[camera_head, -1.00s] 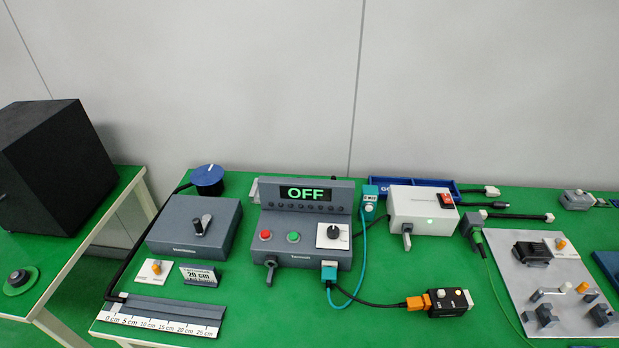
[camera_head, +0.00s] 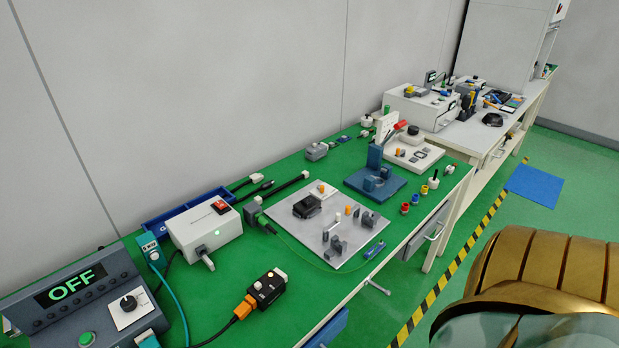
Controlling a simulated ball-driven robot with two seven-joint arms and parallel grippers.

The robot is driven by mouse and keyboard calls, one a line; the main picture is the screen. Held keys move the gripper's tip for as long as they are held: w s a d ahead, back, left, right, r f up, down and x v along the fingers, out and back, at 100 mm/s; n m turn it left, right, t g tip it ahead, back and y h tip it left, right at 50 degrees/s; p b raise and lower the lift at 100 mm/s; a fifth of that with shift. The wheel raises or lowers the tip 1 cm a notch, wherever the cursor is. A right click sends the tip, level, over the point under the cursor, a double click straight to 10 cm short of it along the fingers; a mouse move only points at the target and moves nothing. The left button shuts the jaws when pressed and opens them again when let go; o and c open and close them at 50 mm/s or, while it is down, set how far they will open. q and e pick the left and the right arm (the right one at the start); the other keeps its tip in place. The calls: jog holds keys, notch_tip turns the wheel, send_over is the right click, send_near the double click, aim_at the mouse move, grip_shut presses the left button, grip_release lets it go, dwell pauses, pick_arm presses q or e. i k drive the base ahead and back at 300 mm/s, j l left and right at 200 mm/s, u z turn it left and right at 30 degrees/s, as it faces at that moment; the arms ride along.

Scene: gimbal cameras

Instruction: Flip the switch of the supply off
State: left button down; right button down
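A white box (camera_head: 208,238) that looks like the supply stands on the green table at the left of the picture. A red rocker switch (camera_head: 219,207) is on its top at the far right corner, and a small green light (camera_head: 216,233) glows on it. Which way the rocker is tipped is too small to tell. A grey plug or lever (camera_head: 204,257) is at its front. No gripper shows in this view.
A grey console (camera_head: 62,296) reading OFF stands left of the box. A small black box (camera_head: 266,289) with an orange plug lies in front, a blue tray (camera_head: 190,204) behind. A grey plate (camera_head: 325,229) with fixtures is to the right. A floor strip (camera_head: 450,270) runs beside the tables.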

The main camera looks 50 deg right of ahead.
aim_at(219, 204)
jog(key=k+z, duration=0.1)
jog(key=z, duration=0.95)
